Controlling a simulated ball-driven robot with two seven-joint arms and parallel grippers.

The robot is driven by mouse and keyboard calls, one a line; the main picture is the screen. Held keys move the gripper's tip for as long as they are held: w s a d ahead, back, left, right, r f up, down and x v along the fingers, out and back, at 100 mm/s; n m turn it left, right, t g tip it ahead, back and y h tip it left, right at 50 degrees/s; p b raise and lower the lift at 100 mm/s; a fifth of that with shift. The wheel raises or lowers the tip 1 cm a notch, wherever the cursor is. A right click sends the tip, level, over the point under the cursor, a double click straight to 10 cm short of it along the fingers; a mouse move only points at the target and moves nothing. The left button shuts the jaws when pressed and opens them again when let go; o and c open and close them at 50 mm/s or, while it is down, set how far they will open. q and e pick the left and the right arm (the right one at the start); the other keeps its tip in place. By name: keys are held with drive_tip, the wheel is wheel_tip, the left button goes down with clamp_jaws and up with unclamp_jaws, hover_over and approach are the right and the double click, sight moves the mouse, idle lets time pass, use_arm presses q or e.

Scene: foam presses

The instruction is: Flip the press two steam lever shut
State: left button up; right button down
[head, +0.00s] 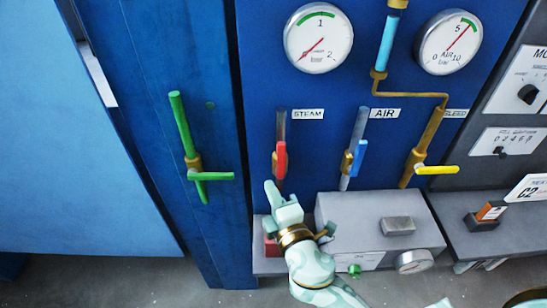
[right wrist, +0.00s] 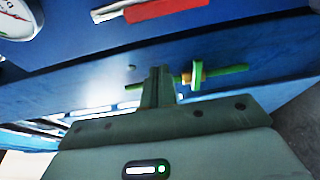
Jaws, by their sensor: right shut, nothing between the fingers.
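The red steam lever (head: 281,158) is on a vertical pipe beneath the STEAM label (head: 308,114) on the blue panel. It points up and lies along the pipe. My right gripper (head: 271,188) is shut and empty, with its fingertips just below and slightly left of the lever in the head view. In the right wrist view the shut fingers (right wrist: 158,82) are in the middle and the red lever (right wrist: 165,8) is at the top edge, apart from them. My left gripper is not in view.
A green valve handle (head: 215,176) is on the left pipe. A blue AIR lever (head: 360,158) and a yellow BLEED lever (head: 437,170) are to the right. Two gauges (head: 318,40) (head: 448,42) sit above. A grey box (head: 340,225) stands below, right of my gripper.

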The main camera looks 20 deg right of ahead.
sight(281, 161)
drive_tip(key=w+p, duration=0.2)
drive_tip(key=w, duration=0.8)
drive_tip(key=d, duration=0.1)
drive_tip(key=s+d, duration=0.1)
drive_tip(key=d, duration=0.1)
drive_tip(key=shift+d+p, duration=0.2)
drive_tip(key=shift+p, duration=0.15)
